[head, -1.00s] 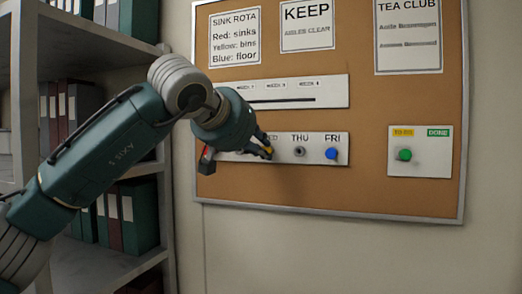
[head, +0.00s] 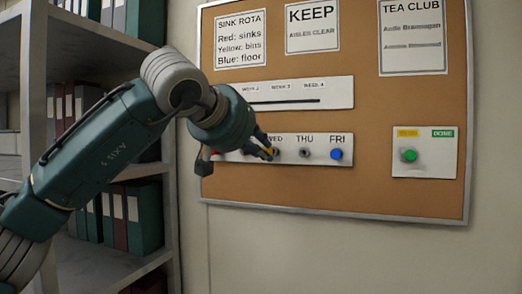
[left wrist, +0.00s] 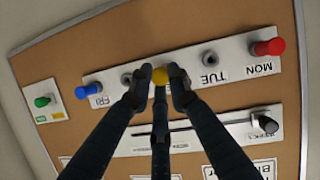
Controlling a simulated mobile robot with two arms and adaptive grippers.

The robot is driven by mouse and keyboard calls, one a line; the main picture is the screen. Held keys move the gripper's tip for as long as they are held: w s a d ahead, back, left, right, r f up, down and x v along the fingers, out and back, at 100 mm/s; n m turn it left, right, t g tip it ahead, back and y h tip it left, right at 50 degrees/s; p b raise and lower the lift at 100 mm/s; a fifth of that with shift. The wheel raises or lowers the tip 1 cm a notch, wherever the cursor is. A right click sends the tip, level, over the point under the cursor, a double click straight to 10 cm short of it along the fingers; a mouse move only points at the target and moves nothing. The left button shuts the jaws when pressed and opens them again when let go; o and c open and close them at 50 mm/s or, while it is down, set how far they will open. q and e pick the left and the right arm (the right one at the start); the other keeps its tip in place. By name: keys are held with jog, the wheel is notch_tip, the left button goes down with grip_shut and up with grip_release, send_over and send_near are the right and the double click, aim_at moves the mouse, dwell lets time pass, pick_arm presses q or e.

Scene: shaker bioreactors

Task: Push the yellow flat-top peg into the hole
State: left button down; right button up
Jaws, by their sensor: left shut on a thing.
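The yellow peg (left wrist: 160,76) is between the fingertips of my left gripper (left wrist: 158,88) in the left wrist view, its round top facing the camera. My left gripper (head: 268,151) is shut on it at the WED place of the white day strip (head: 320,142). A bit of the yellow peg (head: 269,149) shows between the fingers in the head view. The WED hole is largely hidden by peg and fingers, so I cannot tell how deep the peg sits. Empty holes show at THU (head: 306,153) and TUE (left wrist: 209,58). My right gripper is not in view.
A blue peg (head: 337,154) is at FRI and a red peg (left wrist: 268,47) at MON. A white slotted week strip (head: 325,93) is above, with a dark knob (left wrist: 266,126). A green knob (head: 409,155) is on a panel at right. A shelf (head: 100,255) stands left.

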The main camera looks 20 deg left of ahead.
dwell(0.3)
pick_arm(q)
jog(key=s+b, duration=0.1)
jog(key=s, duration=0.2)
dwell(0.4)
